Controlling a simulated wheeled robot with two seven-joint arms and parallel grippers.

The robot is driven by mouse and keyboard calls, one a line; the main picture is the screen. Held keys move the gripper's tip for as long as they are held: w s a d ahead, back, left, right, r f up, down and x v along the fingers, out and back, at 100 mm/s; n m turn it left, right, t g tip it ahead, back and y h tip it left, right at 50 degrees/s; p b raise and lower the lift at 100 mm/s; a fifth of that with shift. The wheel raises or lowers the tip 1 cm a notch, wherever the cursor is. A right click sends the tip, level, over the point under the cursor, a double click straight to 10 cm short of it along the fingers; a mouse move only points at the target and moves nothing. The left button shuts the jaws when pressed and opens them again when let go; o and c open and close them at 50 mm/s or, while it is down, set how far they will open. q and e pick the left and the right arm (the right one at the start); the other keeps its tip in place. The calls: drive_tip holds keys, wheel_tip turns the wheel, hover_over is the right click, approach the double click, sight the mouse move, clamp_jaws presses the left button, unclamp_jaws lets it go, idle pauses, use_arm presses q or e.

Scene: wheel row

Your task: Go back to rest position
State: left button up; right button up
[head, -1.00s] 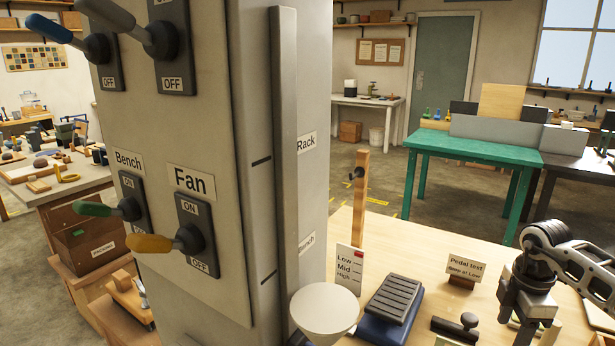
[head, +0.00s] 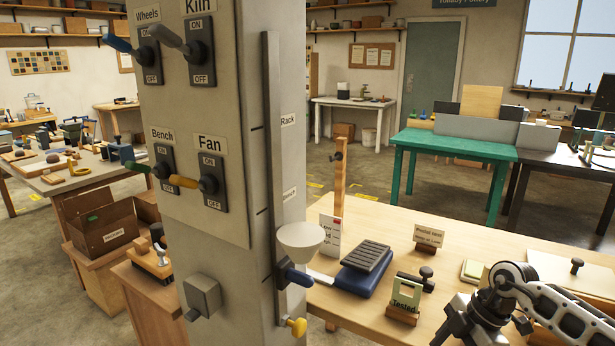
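My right arm comes in at the lower right, above the wooden table. Its dark end (head: 468,318) is at the bottom edge, and I cannot make out its fingertips. I see nothing held there. My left gripper is not in view. The grey pillar carries four levers: Wheels with a blue handle (head: 119,43), Kiln with a grey handle (head: 170,35), Bench with a green handle (head: 136,167) and Fan with a yellow handle (head: 183,181). My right arm is well apart from them.
A white dish (head: 301,236) sits on the pillar's rail, above a yellow knob (head: 298,327). The wooden table (head: 365,225) holds a pedal (head: 366,257), a Tested sign (head: 406,294) and a dark stamp-like tool (head: 427,276). A green table (head: 450,146) stands behind.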

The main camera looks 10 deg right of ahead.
drive_tip(key=s+a+r+m+t+y, duration=0.15)
drive_tip(key=a+t+y, duration=0.3)
drive_tip(key=a, duration=0.65)
drive_tip(key=s+a+t+y, duration=0.2)
drive_tip(key=a+t+y, duration=0.3)
drive_tip(key=a, duration=0.7)
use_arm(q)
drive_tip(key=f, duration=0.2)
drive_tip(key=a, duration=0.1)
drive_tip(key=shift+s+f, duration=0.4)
use_arm(e)
drive_tip(key=s+d+f+m+h, duration=0.2)
drive_tip(key=s+f+m+h, duration=0.3)
drive_tip(key=s+f+m, duration=0.2)
drive_tip(key=s+d+f+m+h, duration=0.3)
drive_tip(key=s+f+m+h, duration=0.3)
drive_tip(key=s+f+m, duration=0.1)
drive_tip(key=shift+f, duration=0.15)
